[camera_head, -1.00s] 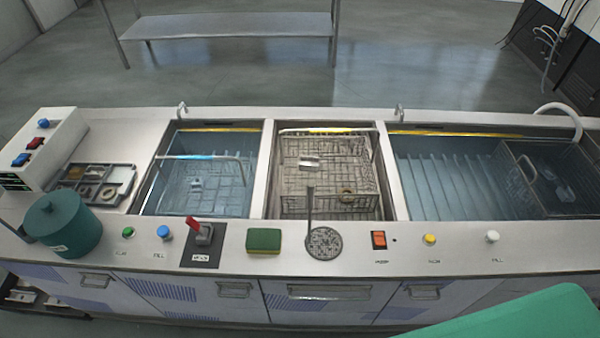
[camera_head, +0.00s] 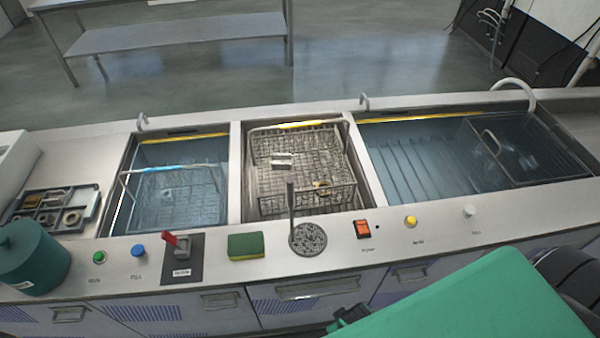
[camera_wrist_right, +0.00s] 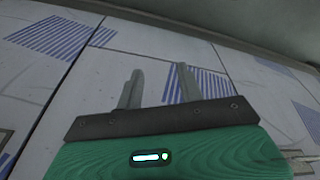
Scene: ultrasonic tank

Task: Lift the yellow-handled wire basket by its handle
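The wire basket with a yellow grip on its handle (camera_head: 302,124) sits in the middle tank. Its mesh (camera_head: 275,183) holds a small pale metal piece (camera_head: 282,160) and a brass-coloured part (camera_head: 322,185). The handle lies along the tank's back side. My right gripper (camera_wrist_right: 159,70) is open and empty in the right wrist view, facing the cabinet fronts. In the head view my green right arm is at the lower right, in front of the counter and well away from the basket. My left gripper is not in view.
A green sponge (camera_head: 245,246), round drain (camera_head: 308,238) with an upright rod, red lever (camera_head: 170,238) and teal pot (camera_head: 30,258) line the front counter.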

